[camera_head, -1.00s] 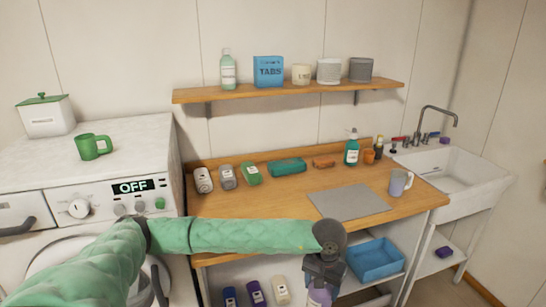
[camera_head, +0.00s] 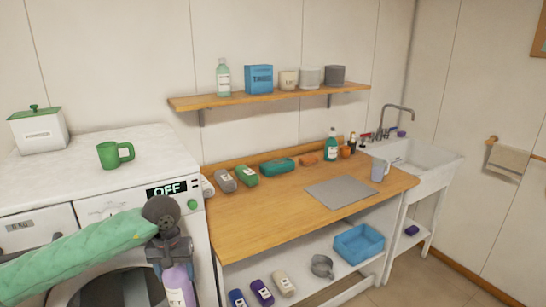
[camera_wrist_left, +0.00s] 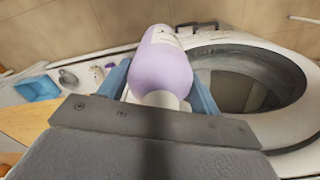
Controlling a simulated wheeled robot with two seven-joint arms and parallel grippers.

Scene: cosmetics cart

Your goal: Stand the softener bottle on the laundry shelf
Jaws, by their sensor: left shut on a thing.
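My left gripper (camera_head: 172,250) is shut on a lavender softener bottle (camera_head: 178,287), which hangs below it in front of the washing machine. In the left wrist view, the bottle (camera_wrist_left: 161,70) sits between the two blue-grey fingers, its white cap end toward the palm. In the head view its lower end is cut off by the picture edge. The wooden wall shelf (camera_head: 195,101) is above and behind the counter. It holds a green bottle (camera_head: 223,78), a blue box (camera_head: 259,80), a cream pot (camera_head: 289,80) and two grey pots. My right gripper is not in view.
The washing machine (camera_head: 95,190) carries a green mug (camera_head: 115,155) and a white canister (camera_head: 39,131). The wooden counter (camera_head: 255,220) holds packs and a grey mat (camera_head: 340,192). The shelf's right end is bare.

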